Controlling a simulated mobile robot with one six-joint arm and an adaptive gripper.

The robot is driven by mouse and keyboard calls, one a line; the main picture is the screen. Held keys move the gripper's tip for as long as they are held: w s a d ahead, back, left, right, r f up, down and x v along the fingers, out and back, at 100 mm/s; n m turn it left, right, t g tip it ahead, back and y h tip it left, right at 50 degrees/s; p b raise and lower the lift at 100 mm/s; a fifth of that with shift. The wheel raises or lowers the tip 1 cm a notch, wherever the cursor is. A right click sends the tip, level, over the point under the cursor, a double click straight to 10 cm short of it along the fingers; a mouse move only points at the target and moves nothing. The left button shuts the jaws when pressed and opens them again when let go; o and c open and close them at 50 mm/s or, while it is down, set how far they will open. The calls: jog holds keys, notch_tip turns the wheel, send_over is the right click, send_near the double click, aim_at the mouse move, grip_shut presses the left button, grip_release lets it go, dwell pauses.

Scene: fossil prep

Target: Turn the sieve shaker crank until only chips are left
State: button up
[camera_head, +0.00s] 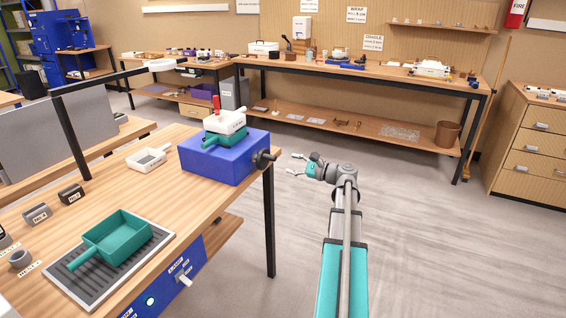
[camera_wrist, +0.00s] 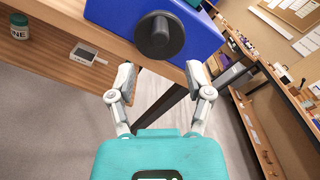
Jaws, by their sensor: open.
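The sieve shaker is a blue box (camera_head: 222,160) at the right end of the near wooden table. A white sieve (camera_head: 225,121) sits on it over a teal pan (camera_head: 224,138). A dark crank knob (camera_head: 264,160) sticks out of its right side. In the wrist view the black round knob (camera_wrist: 159,36) faces me on the blue box (camera_wrist: 112,14). My gripper (camera_head: 297,164) is open and empty, apart from the knob and to its right. In the wrist view my gripper's fingers (camera_wrist: 160,78) spread below the knob. The sieve's contents cannot be made out.
A teal square pan with a handle (camera_head: 117,236) lies on a ribbed mat (camera_head: 77,291) at the table's front. A white tray (camera_head: 148,159) and small dark blocks lie nearby. The table's black leg (camera_head: 270,225) stands below the shaker. The floor to the right is clear.

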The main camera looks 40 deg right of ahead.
jog(key=shift+v, duration=1.05)
jog(key=shift+w, duration=0.2)
dwell(1.2)
